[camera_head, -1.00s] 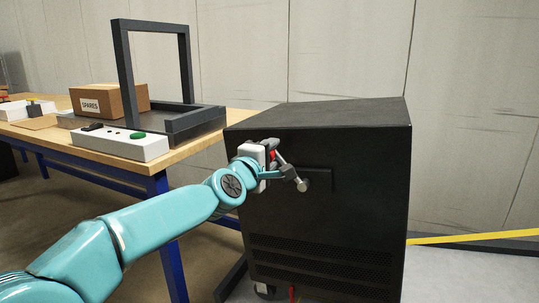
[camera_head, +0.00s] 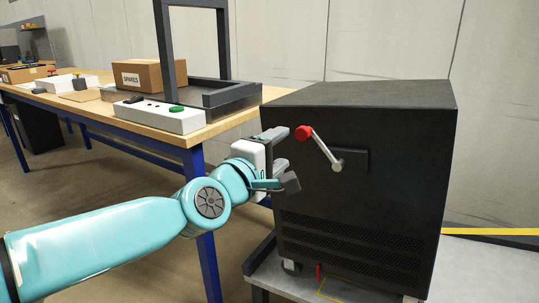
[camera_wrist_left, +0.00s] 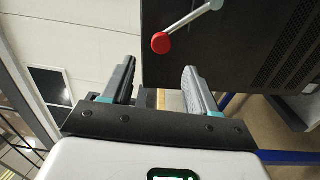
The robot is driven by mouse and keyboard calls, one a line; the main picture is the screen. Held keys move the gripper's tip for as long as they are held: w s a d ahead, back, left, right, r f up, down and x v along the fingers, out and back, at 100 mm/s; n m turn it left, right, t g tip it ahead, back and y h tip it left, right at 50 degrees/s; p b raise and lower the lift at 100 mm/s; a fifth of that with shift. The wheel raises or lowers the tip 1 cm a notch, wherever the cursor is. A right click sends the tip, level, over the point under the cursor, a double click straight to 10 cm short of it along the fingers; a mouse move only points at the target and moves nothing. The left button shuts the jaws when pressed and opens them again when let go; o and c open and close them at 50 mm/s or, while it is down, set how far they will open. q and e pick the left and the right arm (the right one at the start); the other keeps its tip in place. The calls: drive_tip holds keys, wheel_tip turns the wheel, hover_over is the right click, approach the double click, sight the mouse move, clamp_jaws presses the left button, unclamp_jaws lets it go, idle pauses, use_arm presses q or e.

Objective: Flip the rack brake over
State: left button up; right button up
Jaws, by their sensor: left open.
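A silver lever (camera_head: 322,149) with a red knob (camera_head: 303,132) is on the face of a black rack cabinet (camera_head: 385,205). It slants up and left from its pivot, knob end high. A small red part (camera_head: 319,272) also shows at the cabinet's base; I cannot tell what it is. My left gripper (camera_head: 288,158) is open and empty, left of the lever and just below knob height. In the left wrist view the red knob (camera_wrist_left: 161,43) lies beyond the gap between the open fingers (camera_wrist_left: 160,72), apart from them. My right gripper is out of view.
A wooden workbench (camera_head: 222,127) with blue legs stands left of the cabinet. It holds a dark frame (camera_head: 245,93), a white box with a green button (camera_head: 170,118) and a cardboard SPARES box (camera_head: 148,76).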

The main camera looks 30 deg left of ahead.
use_arm(q)
drive_tip(key=s, duration=0.3)
idle(0.5)
